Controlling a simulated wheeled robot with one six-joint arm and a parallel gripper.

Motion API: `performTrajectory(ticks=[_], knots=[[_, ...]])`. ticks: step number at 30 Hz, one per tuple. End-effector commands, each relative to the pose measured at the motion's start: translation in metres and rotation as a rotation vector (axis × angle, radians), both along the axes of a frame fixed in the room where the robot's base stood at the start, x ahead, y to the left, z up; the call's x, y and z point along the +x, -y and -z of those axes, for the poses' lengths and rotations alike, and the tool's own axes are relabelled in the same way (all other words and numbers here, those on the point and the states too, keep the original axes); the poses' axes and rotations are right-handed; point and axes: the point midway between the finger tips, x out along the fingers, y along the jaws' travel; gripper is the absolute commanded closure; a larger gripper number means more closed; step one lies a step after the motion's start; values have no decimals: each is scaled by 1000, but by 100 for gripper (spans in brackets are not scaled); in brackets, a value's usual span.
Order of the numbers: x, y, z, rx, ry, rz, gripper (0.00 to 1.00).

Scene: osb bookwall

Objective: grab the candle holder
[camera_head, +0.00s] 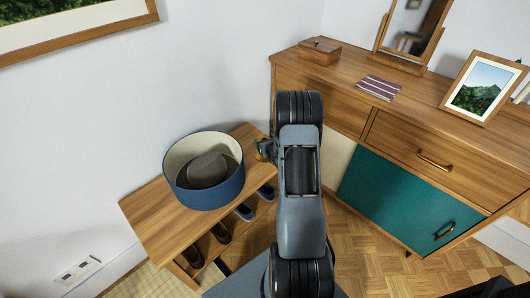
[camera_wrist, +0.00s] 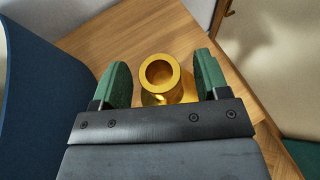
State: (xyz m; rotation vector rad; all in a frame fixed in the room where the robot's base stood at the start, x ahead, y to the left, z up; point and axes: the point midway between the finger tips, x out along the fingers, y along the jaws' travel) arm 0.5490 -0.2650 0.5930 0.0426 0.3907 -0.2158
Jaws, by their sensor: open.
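The candle holder (camera_wrist: 160,79) is a shiny golden piece with a round hollow top. In the wrist view it stands upright on the wooden bench top (camera_wrist: 105,40), between the green fingertips of my gripper (camera_wrist: 160,85). The fingers are spread, one on each side, with a gap visible to the left and right of it. In the head view, a small part of the gold (camera_head: 262,148) shows at the bench's right end; my arm hides most of that spot.
A blue round box (camera_head: 205,192) with a grey hat (camera_head: 207,170) inside stands on the bench, close to the left of my gripper. Shoes (camera_head: 222,232) sit below the bench. A wooden sideboard (camera_head: 345,75) stands at the right with a wooden box, mirror and picture frame on top.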

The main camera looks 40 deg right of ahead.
Motion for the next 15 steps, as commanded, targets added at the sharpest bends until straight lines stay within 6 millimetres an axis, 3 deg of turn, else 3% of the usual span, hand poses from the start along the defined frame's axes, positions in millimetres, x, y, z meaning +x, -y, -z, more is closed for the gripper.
performTrajectory(ticks=[11,15], knots=[[8,2,3,0,-1,0,32],[7,2,3,0,-1,0,45]])
